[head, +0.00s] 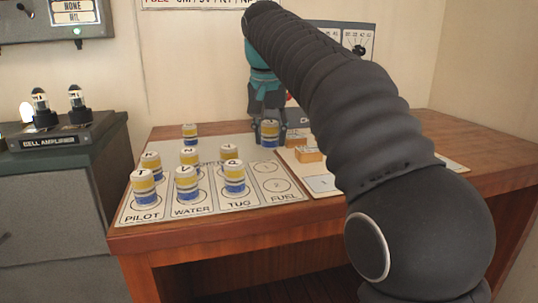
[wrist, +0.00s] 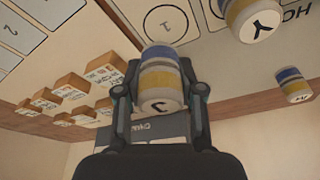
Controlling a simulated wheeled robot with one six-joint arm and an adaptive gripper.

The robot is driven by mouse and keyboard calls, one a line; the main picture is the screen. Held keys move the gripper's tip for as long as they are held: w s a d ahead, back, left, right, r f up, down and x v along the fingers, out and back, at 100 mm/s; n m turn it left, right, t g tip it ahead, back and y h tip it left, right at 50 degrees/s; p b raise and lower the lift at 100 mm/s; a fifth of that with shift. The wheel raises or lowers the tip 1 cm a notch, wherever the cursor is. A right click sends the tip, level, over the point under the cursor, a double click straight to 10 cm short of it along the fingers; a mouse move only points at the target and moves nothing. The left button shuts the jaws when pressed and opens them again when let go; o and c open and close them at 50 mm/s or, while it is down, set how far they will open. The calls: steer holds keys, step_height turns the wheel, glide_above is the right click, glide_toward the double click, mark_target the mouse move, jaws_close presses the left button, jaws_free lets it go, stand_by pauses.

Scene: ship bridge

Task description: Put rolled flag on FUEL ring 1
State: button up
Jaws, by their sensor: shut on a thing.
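My gripper (head: 268,122) is shut on a rolled flag (head: 269,135), a short cylinder with yellow, blue and white bands. It is near the back of the lettered mat (head: 240,201), behind the FUEL column. In the wrist view, the flag (wrist: 162,85) is upright between both fingers of the gripper (wrist: 160,95), with a partly hidden letter on its end. FUEL ring 1 (head: 266,168) is empty, in front of the held flag in the head view. FUEL ring 2 (head: 277,185) is empty, nearer the front. The flag's exact height above the mat cannot be told.
Several similar flags stand on the PILOT, WATER and TUG (head: 234,178) columns, left of FUEL. One flag (head: 190,133) stands alone at the back left. Small wooden blocks (head: 308,155) sit on a card at the right. My arm hides the table's right middle.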

mark_target(264, 124)
steer(key=shift+w+a+f, duration=0.15)
steer(key=shift+a+f, duration=0.25)
steer(key=shift+a, duration=0.1)
steer(key=shift+f+b, duration=0.65)
steer(key=shift+f, duration=1.25)
steer(key=shift+f, duration=0.1)
steer(key=o, duration=1)
steer(key=shift+c, duration=0.2)
steer(key=p+v, duration=0.2)
steer(key=v, duration=0.8)
steer(key=shift+r, duration=0.3)
steer(key=shift+v, duration=0.85)
